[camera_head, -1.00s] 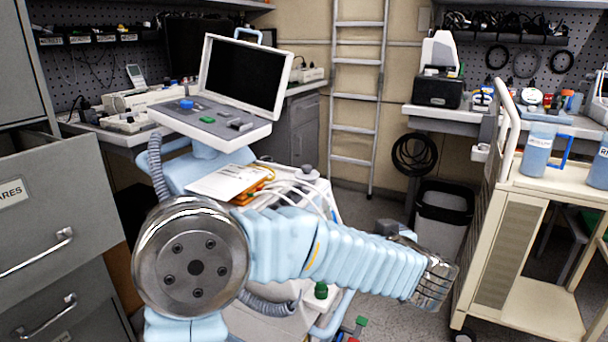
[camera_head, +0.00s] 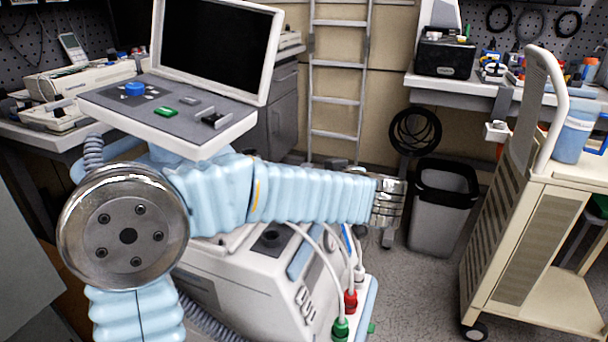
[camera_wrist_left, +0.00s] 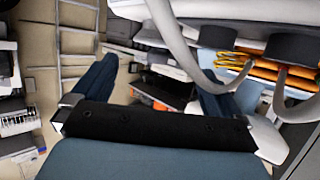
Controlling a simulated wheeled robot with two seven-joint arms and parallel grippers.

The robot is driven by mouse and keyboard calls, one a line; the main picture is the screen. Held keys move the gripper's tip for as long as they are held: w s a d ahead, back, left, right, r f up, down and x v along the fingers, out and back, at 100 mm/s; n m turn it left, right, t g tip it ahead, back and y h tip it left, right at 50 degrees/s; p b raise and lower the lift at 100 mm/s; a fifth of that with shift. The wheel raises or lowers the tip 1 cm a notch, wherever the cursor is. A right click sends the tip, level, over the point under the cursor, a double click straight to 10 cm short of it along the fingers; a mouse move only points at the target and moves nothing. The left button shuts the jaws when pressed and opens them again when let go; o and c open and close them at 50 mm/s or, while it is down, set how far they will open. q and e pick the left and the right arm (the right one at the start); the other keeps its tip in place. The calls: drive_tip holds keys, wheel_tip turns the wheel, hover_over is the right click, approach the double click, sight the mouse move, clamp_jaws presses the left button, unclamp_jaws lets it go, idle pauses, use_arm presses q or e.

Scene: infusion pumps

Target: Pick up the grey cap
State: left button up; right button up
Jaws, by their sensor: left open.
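In the left wrist view, two dark grey cylindrical pieces (camera_wrist_left: 295,48) show at the upper right near white tubes. My left gripper (camera_wrist_left: 155,70) is open, its two dark blue fingers spread with nothing held between them. In the head view my left arm stretches across the machine, and its fingers cannot be made out. My right gripper is not in view.
The machine's screen and control panel (camera_head: 185,112) stand behind my arm. White tubes with red and green connectors (camera_head: 341,328) run down its right side. A bin (camera_head: 440,225) and a cream cart (camera_head: 530,250) stand to the right, with free floor between machine and cart.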

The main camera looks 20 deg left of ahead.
use_arm(q)
drive_tip(key=x, duration=0.9)
drive_tip(key=shift+w, duration=0.2)
drive_tip(key=c, duration=0.8)
drive_tip(key=shift+r, duration=0.15)
drive_tip(key=shift+c, duration=0.2)
